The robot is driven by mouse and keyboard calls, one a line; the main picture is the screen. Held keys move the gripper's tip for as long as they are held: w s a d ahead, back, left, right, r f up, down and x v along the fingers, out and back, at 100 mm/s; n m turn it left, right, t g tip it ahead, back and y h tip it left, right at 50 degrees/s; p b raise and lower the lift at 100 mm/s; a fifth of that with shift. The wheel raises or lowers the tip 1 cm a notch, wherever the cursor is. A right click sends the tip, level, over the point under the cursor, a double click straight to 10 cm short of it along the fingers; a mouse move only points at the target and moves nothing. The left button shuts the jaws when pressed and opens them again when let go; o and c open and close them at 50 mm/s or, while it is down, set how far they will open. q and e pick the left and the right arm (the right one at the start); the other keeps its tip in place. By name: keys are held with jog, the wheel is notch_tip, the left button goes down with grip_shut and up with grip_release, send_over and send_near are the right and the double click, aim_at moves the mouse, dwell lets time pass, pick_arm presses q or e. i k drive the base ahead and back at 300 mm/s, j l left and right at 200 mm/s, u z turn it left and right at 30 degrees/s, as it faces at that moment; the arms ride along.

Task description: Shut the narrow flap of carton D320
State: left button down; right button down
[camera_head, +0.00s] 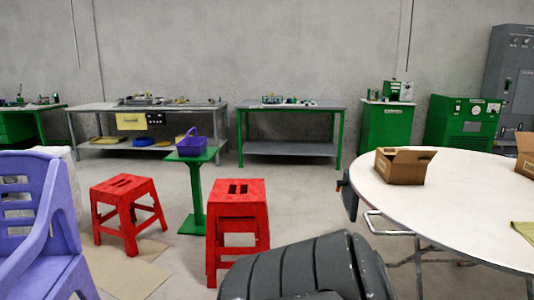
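A small brown carton (400,171) stands on the round white table, near its far left edge. At least one of its flaps stands out to the right, above the rim, so its top looks open. A second brown carton (525,160) stands at the right edge of the picture, cut off by the frame. The markings on both cartons are too small to read, so I cannot tell which one is D320. Neither of my grippers shows in the head view.
The round white table (460,205) fills the right side, with a yellowish item (524,231) at its edge. Red stools (238,222) (128,205), a green stand (195,195) with a purple basket (191,145), and a purple chair (40,220) stand left. A dark ribbed object (300,270) is in front.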

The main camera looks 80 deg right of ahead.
aim_at(403, 156)
jog(key=z, duration=1.85)
